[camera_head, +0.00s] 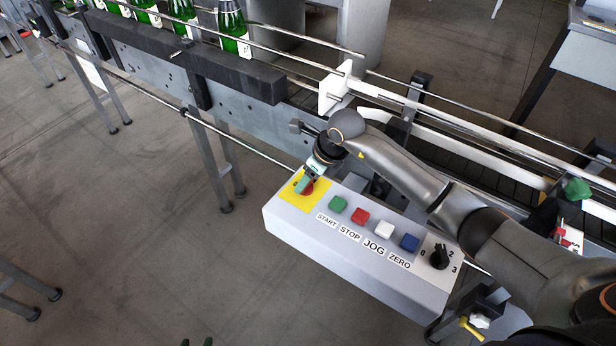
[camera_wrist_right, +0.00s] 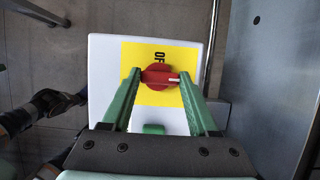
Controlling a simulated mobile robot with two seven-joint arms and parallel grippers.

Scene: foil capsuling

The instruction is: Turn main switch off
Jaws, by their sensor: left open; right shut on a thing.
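The main switch is a red rotary knob (camera_head: 307,187) on a yellow plate (camera_head: 288,193) at the left end of the control box. In the right wrist view the red knob (camera_wrist_right: 158,77) lies between the green fingers of my right gripper (camera_wrist_right: 160,80), which is shut on it. Its bar lies crosswise, with its white mark to the right. Letters reading "OF" show above it; the rest is hidden. In the head view my right gripper (camera_head: 308,182) is partly hidden by its wrist. Two dark tips at the bottom edge seem to be my left gripper (camera_head: 196,342), open and empty.
The white control box (camera_head: 340,250) also carries green, red, white and blue buttons and a black selector (camera_head: 439,256). Behind it runs a conveyor with metal rails (camera_head: 470,125) and several green bottles (camera_head: 232,30) at upper left. The floor at lower left is mostly clear.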

